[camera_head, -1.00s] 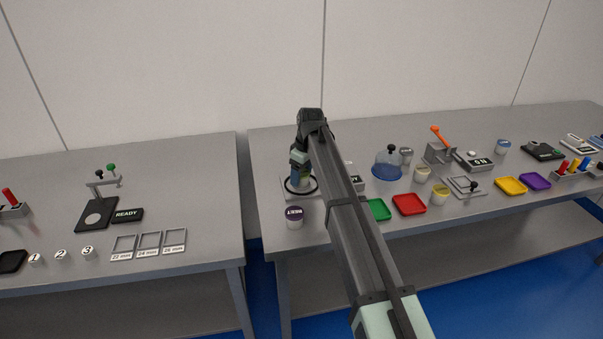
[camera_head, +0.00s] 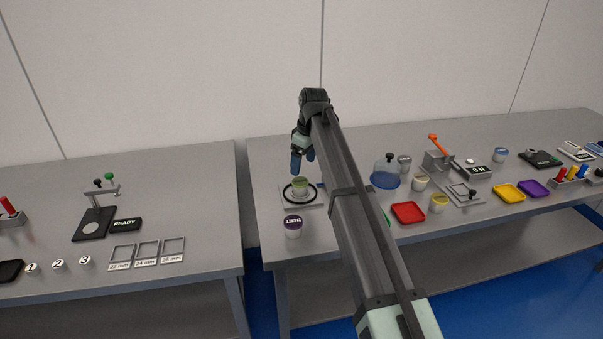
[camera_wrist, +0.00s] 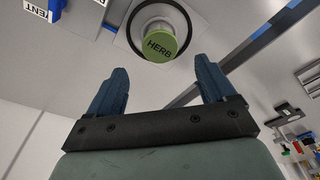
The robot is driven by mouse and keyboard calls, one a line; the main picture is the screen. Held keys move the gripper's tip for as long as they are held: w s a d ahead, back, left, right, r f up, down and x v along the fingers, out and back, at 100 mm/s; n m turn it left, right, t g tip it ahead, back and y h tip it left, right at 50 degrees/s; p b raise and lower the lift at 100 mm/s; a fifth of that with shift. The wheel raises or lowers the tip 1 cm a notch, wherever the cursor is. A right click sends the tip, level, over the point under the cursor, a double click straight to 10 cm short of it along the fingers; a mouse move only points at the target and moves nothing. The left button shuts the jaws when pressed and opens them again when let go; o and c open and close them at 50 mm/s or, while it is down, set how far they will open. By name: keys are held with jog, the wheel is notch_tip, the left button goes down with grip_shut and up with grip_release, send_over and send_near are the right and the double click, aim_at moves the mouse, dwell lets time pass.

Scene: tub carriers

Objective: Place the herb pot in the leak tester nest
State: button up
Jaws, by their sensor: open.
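The herb pot (camera_head: 300,188), a white tub with a green lid, stands inside the black ring of the leak tester nest (camera_head: 313,200), a pale square plate on the right-hand table. In the wrist view the pot's green lid reads HERB (camera_wrist: 160,43), and the ring of the nest shows around it. My gripper (camera_head: 302,168) is above and behind the pot, apart from it. Its two blue fingers (camera_wrist: 156,88) are spread with nothing between them. The pot's base is partly hidden by its lid in the wrist view.
A purple-lidded BEET tub (camera_head: 293,226) stands just in front of the nest. A gap separates this table from the left one. My arm hides some of the table.

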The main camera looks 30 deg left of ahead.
jog(key=shift+d+r, duration=0.15)
jog(key=shift+r, duration=0.75)
jog(key=shift+d+r, duration=0.15)
jog(key=shift+r, duration=0.7)
